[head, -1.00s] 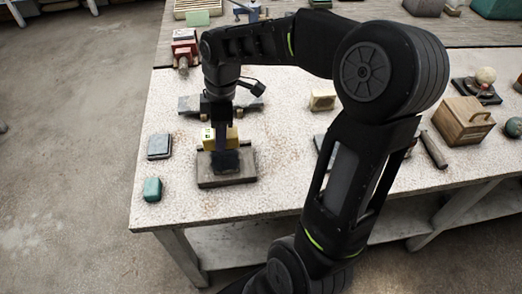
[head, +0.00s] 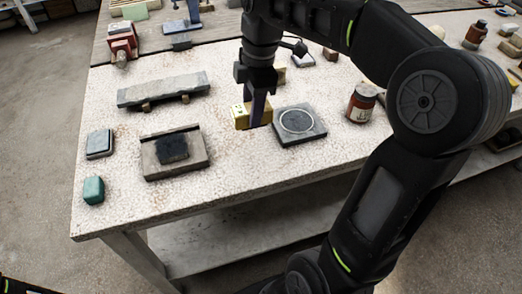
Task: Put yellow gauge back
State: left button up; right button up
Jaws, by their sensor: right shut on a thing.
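The yellow gauge (head: 240,117) is a small yellow block held in my right gripper (head: 258,112). The right gripper points down, with its fingers shut on the gauge. It hangs near the left edge of a dark square plate with a pale ring (head: 299,125). I cannot tell the exact height of the gauge above the table. Left of it is a grey-brown stand (head: 196,160) with a dark pad on it, bare of the gauge. My left gripper is not in view.
A long grey stone bar (head: 163,90) lies on small supports at the back left. A grey box (head: 99,143) and a green block (head: 93,190) stand near the table's left edge. A brown jar (head: 361,103) stands right of the ring plate. The front middle of the table (head: 240,172) is clear.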

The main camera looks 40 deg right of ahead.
jog(key=shift+f, duration=3.15)
jog(key=shift+f, duration=0.1)
jog(key=shift+f, duration=1.75)
jog(key=shift+f, duration=0.2)
jog(key=o, duration=1.3)
jog(key=shift+r, duration=0.1)
